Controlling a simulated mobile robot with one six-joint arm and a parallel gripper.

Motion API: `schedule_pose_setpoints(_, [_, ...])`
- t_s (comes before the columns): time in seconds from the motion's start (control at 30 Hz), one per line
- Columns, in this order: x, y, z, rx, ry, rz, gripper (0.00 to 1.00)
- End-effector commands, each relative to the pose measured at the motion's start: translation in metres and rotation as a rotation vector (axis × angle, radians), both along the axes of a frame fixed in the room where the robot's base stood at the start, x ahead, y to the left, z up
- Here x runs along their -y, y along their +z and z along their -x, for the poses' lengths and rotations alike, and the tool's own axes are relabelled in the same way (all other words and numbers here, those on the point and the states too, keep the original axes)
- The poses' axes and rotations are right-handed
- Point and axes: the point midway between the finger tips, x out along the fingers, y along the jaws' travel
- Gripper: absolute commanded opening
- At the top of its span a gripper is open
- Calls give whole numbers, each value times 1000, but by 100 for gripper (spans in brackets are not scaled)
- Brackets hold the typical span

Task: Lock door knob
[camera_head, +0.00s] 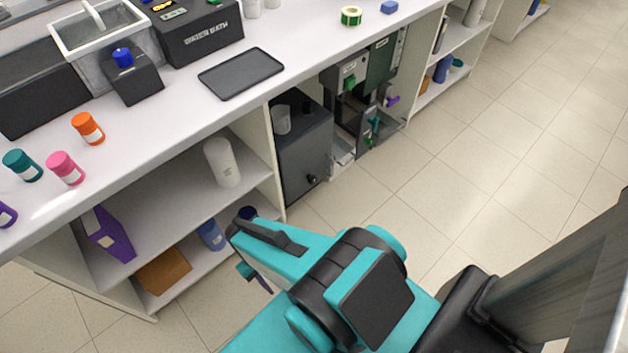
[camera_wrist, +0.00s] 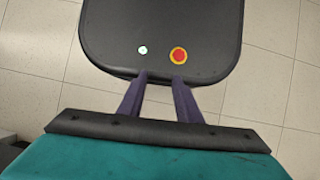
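A dark grey cabinet door (camera_head: 305,155) stands under the bench in the head view. A small black knob (camera_head: 312,179) sits low on its front. Whether the knob is turned to a locked position is too small to tell. My gripper (camera_wrist: 161,77) shows in the wrist view with two purple fingers apart and nothing between them. In the head view my gripper is mostly hidden behind my teal arm, to the lower left of the knob and well apart from it. The wrist view shows neither knob nor cabinet.
Right of the cabinet is a rig (camera_head: 368,100) with green and purple fittings. The white bench (camera_head: 170,110) carries bottles, a tray (camera_head: 241,73) and a water bath (camera_head: 200,35). Lower shelves hold a white bottle (camera_head: 222,162) and boxes. The tiled floor (camera_head: 480,150) at right is clear.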

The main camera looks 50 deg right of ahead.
Motion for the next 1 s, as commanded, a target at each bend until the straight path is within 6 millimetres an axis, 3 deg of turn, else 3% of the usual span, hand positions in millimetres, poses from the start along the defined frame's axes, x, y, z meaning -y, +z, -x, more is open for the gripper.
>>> schedule_pose_setpoints(0.1, [0, 0, 0, 0, 0, 0, 31])
schedule_pose_setpoints(0.23, [0, -1, -1, 1, -2, -4, 53])
schedule_pose_setpoints(0.27, [0, -2, -1, 2, -4, -7, 54])
schedule_pose_setpoints(0.57, [4, -29, -20, 45, -58, -114, 54])
schedule_pose_setpoints(1.0, [34, -77, -83, 261, -173, -382, 54])
